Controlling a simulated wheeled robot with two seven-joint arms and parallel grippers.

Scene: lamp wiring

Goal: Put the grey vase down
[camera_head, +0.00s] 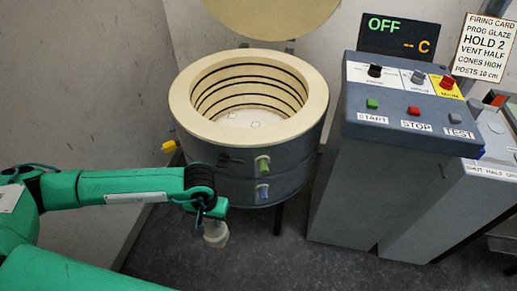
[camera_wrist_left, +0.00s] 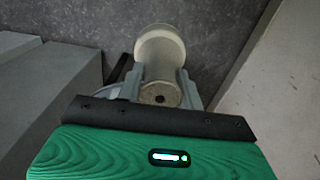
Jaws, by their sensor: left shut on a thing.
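The grey vase (camera_head: 216,236) hangs below my left gripper (camera_head: 211,211) in the head view, in front of the kiln and outside it. In the left wrist view the vase (camera_wrist_left: 160,48) is a pale grey, flared shape between the two fingers of the left gripper (camera_wrist_left: 161,80). The gripper is shut on its narrower part, and an end with a dark hole faces the camera. Dark floor shows behind the vase. The round kiln (camera_head: 250,150) stands with its lid (camera_head: 275,14) raised. My right gripper is not in view.
Small pale pieces lie on the kiln's floor (camera_head: 250,117). A grey control box (camera_head: 415,125) with START, STOP and TEST buttons stands at the right. Its display (camera_head: 399,36) reads OFF. A firing card (camera_head: 484,48) is behind. Dark floor (camera_head: 270,265) is clear in front of the kiln.

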